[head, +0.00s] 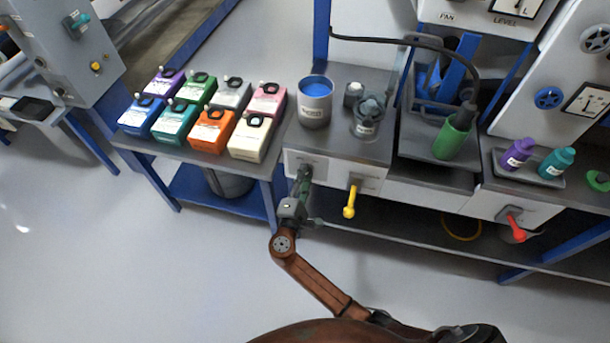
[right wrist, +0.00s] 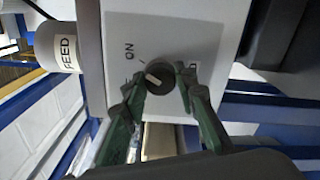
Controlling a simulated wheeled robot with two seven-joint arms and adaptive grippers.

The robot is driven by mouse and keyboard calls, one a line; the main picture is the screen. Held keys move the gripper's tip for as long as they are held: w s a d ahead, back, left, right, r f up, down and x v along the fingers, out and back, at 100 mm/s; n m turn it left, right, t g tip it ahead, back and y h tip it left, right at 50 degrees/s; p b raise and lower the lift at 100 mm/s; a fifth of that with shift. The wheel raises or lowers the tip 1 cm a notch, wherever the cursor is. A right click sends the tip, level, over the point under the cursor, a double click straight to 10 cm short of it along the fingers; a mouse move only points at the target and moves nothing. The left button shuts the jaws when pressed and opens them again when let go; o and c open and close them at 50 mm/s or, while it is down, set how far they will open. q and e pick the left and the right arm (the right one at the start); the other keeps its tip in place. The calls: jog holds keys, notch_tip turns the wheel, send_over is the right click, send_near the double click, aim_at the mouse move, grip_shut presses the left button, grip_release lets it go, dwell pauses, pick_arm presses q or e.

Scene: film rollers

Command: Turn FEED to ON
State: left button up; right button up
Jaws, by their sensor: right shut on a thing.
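A dark round knob (right wrist: 160,77) with a pale pointer bar sits on a white panel (right wrist: 172,30) in the right wrist view. The word ON and a short tick are printed at its upper left; other print is partly hidden. My right gripper (right wrist: 163,80) has its green fingers shut on the knob, one on each side. In the head view my right gripper (head: 304,175) is at the bench's white front panel (head: 330,171), left of a yellow lever (head: 350,199). The knob is hidden there. The word FEED is on a white cylinder (right wrist: 58,46) beside the panel.
A low table holds several coloured cartridges (head: 212,130) on the left. A canister with blue contents (head: 315,103) stands on the bench above my gripper. A red lever (head: 514,228) is farther right. The floor in front (head: 180,270) is clear.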

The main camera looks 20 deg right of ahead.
jog(key=o, duration=1.2)
jog(key=shift+c, duration=0.2)
jog(key=v, duration=1.2)
